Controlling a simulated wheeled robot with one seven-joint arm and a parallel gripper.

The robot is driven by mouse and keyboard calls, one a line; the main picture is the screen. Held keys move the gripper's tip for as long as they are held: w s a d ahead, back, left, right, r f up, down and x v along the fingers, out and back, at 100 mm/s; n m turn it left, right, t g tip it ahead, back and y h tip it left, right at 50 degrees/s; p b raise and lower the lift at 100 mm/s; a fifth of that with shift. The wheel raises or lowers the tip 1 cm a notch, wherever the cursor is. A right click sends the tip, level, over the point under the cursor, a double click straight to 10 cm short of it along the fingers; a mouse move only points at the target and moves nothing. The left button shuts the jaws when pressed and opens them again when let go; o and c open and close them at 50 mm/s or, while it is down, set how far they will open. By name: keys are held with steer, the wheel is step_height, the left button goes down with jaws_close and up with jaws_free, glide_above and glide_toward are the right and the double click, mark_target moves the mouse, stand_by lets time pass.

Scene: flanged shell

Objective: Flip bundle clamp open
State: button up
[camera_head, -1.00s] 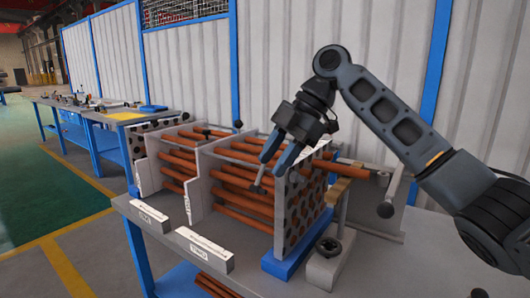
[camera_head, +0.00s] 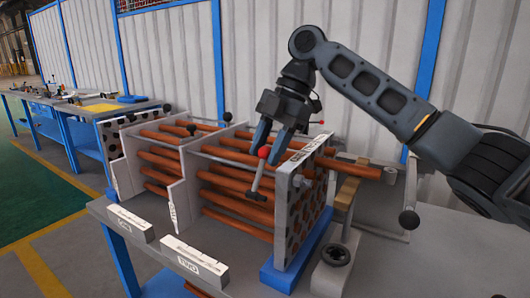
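A lever with a red ball knob (camera_head: 264,152) stands tilted at the near face of a rack of copper-coloured tubes (camera_head: 236,190), beside the perforated end plate (camera_head: 297,207). I take this lever to be part of the bundle clamp, but no label on it can be read. My gripper (camera_head: 270,146) hangs over it, pointing down, with its two blue fingers apart. The red knob shows at the fingertips, between them in the picture. I cannot tell whether the fingers touch it. The lever's shaft runs down to a pivot in front of the tubes.
More levers with black knobs (camera_head: 228,116) stand on the racks to the left. A round black knob (camera_head: 335,254) sits on a grey block. White label blocks (camera_head: 187,262) line the bench front.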

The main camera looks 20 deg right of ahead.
steer(key=shift+a+f, duration=0.25)
steer(key=shift+f, duration=0.4)
jaws_close()
